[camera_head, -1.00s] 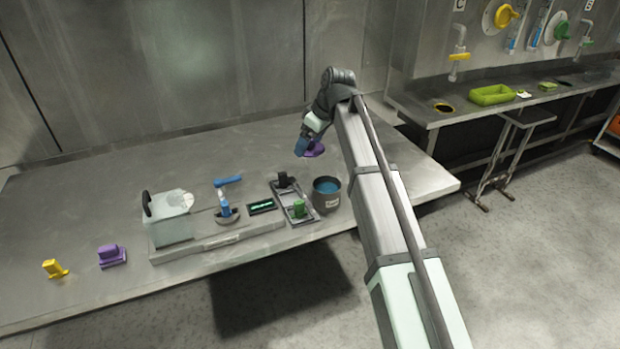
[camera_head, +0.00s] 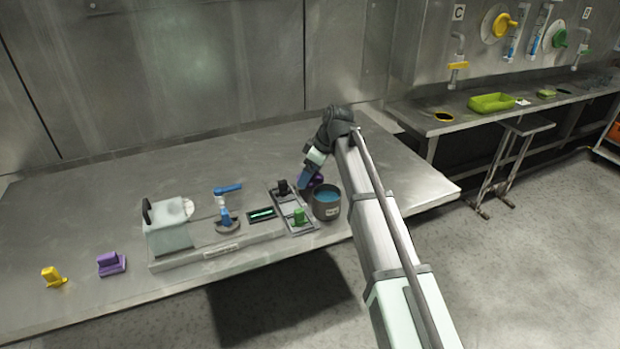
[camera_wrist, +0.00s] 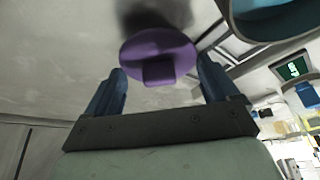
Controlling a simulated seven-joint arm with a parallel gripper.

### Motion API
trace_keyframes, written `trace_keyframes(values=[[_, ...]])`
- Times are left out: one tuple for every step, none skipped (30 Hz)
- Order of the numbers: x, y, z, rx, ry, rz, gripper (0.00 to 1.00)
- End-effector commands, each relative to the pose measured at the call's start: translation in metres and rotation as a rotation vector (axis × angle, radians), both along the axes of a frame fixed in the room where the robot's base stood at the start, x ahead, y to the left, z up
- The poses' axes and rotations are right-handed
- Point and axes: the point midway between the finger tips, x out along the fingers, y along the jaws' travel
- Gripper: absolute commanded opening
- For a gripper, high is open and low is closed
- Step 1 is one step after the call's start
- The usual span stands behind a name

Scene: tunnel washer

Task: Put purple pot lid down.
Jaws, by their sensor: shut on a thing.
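The purple pot lid shows in the wrist view (camera_wrist: 158,47) as a disc with a square knob, between my gripper's blue fingers (camera_wrist: 160,80). My gripper is shut on it. A dark shadow lies on the table beyond the lid. In the head view the lid (camera_head: 319,180) is partly hidden by my gripper (camera_head: 306,180) and sits just behind the dark grey pot (camera_head: 326,212), which has blue contents. The pot's edge also shows at top right in the wrist view (camera_wrist: 262,32). I cannot tell the lid's exact height above the table.
Left of the pot is a tray (camera_head: 281,207) with a black and a green block. Further left are a green display (camera_head: 262,214), a blue bottle (camera_head: 224,212), a pale machine (camera_head: 167,235), a purple block (camera_head: 110,264) and a yellow block (camera_head: 52,277). The back of the table (camera_head: 200,155) is clear.

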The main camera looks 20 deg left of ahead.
Motion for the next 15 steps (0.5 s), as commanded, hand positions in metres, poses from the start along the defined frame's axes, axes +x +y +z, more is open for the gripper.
trace_keyframes(values=[[-0.001, 0.000, -0.008, -0.001, 0.002, 0.000, 0.59], [-0.001, 0.000, -0.012, -0.001, 0.002, 0.000, 0.59], [-0.001, 0.000, -0.017, -0.001, 0.001, 0.000, 0.59], [0.000, 0.000, -0.019, 0.000, 0.001, 0.000, 0.59], [0.000, 0.000, -0.021, 0.000, 0.000, 0.000, 0.59], [0.000, 0.000, -0.022, 0.000, 0.000, 0.000, 0.59], [0.000, 0.000, -0.023, 0.000, 0.000, 0.000, 0.59], [0.000, 0.000, -0.022, 0.000, 0.000, 0.001, 0.59], [0.000, 0.000, -0.022, 0.000, 0.000, 0.001, 0.59], [0.000, 0.000, -0.022, 0.000, 0.000, 0.000, 0.59], [0.000, 0.000, -0.022, 0.000, 0.000, 0.000, 0.59], [0.000, 0.000, -0.022, 0.000, 0.000, 0.000, 0.59], [0.000, 0.000, -0.022, 0.000, 0.000, 0.000, 0.59], [0.000, 0.000, -0.023, 0.000, 0.000, 0.000, 0.59], [0.000, 0.000, -0.023, 0.000, 0.000, 0.000, 0.59]])
